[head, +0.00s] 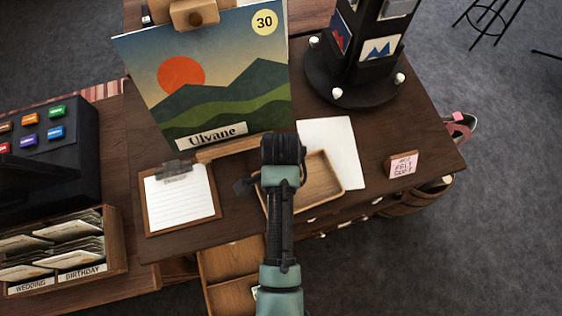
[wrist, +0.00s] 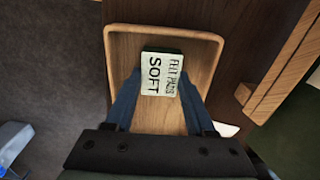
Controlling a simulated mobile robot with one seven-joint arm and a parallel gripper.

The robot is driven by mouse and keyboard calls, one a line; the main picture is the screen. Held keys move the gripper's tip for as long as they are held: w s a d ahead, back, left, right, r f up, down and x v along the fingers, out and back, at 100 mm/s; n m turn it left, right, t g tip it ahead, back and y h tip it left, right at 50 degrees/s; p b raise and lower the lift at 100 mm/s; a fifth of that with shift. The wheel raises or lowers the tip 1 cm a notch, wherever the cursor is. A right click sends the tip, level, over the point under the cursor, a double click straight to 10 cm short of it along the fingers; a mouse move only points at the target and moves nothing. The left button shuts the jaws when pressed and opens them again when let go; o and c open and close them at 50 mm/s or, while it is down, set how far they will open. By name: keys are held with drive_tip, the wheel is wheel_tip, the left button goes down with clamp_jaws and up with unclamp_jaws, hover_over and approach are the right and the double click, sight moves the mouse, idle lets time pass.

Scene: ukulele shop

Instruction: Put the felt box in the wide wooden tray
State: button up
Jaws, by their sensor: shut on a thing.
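The felt box (wrist: 161,75) is a small dark box with a white label reading "FELT PADS SOFT". My gripper (wrist: 160,90) is shut on it, with one blue finger on each side, in the wrist view. The wide wooden tray (wrist: 118,50) lies under the box, which appears within the tray's outline. I cannot tell whether the box touches the tray floor. In the head view the tray (head: 343,182) is on the dark wooden counter, partly hidden by my arm. The box and fingertips are hidden there.
A clipboard (head: 180,200) lies left of the tray, and a white sheet (head: 338,140) lies behind it. A large landscape picture (head: 205,85), a black display stand (head: 370,75) and a small pink note (head: 403,165) are nearby. An open drawer (head: 230,265) is below.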

drive_tip(key=shift+w+f, duration=0.1)
drive_tip(key=shift+f, duration=0.1)
drive_tip(key=o, duration=1.3)
